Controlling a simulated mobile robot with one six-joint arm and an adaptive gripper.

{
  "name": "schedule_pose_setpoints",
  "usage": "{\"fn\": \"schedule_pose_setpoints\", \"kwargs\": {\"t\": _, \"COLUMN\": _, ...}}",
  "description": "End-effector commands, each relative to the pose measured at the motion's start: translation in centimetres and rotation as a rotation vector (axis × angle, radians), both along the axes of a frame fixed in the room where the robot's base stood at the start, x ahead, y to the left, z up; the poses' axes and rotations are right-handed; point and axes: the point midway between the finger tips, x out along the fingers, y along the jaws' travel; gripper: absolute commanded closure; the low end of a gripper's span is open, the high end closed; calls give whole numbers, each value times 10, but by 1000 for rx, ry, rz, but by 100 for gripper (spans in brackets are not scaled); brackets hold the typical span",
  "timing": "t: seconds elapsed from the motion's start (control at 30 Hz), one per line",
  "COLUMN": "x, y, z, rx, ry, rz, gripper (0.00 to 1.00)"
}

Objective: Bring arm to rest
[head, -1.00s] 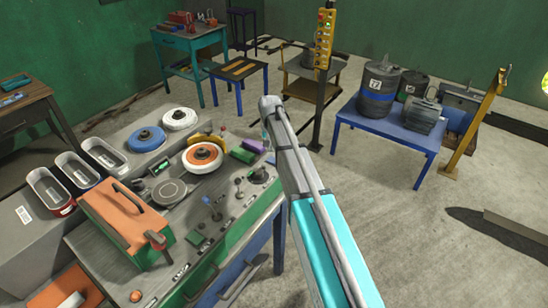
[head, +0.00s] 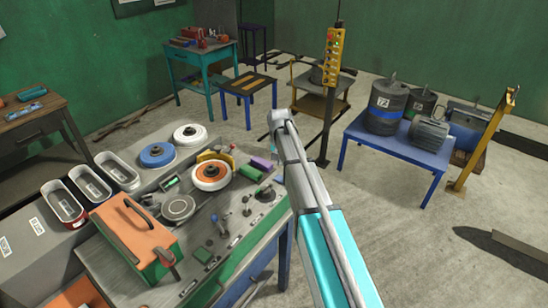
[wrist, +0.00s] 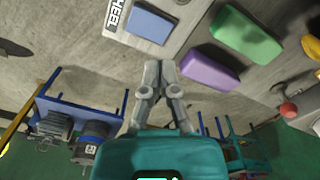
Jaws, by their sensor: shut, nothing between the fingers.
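My arm, with grey and turquoise links, reaches up through the middle of the head view. Its wrist end stands by the far right corner of the grey workbench (head: 225,210). My gripper (wrist: 160,68) shows in the wrist view with its two grey fingers together and nothing between them. Ahead of its fingertips are a blue block (wrist: 151,23) and a purple block (wrist: 208,73), apart from the fingers. A green block (wrist: 245,33) lies farther right. In the head view the fingers are mostly hidden by my arm.
The bench holds an orange-topped toolbox (head: 134,232), an orange and white wheel (head: 211,171), and several small levers. Beyond it stand a yellow control post (head: 333,60), a blue table (head: 400,148) with drums, and a yellow post (head: 485,140). Bare floor (head: 400,240) lies right of my arm.

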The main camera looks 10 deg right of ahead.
Motion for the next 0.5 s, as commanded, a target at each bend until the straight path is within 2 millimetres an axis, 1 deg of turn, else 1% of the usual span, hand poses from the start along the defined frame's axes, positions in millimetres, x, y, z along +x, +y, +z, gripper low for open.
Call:
{"fn": "schedule_pose_setpoints", "kwargs": {"t": 0.07, "x": -9, "y": -1, "z": -2, "rx": 0, "ry": 0, "rz": 5, "gripper": 100}}
{"fn": "schedule_pose_setpoints", "kwargs": {"t": 0.17, "x": -27, "y": -2, "z": -5, "rx": 0, "ry": 0, "rz": 20, "gripper": 100}}
{"fn": "schedule_pose_setpoints", "kwargs": {"t": 0.27, "x": -55, "y": -3, "z": -11, "rx": 0, "ry": 0, "rz": 44, "gripper": 100}}
{"fn": "schedule_pose_setpoints", "kwargs": {"t": 0.37, "x": -93, "y": -6, "z": -17, "rx": 0, "ry": 0, "rz": 77, "gripper": 100}}
{"fn": "schedule_pose_setpoints", "kwargs": {"t": 0.4, "x": -110, "y": -7, "z": -20, "rx": -1, "ry": 0, "rz": 93, "gripper": 100}}
{"fn": "schedule_pose_setpoints", "kwargs": {"t": 0.47, "x": -136, "y": -8, "z": -25, "rx": -1, "ry": 0, "rz": 118, "gripper": 100}}
{"fn": "schedule_pose_setpoints", "kwargs": {"t": 0.5, "x": -154, "y": -9, "z": -28, "rx": -1, "ry": 0, "rz": 134, "gripper": 100}}
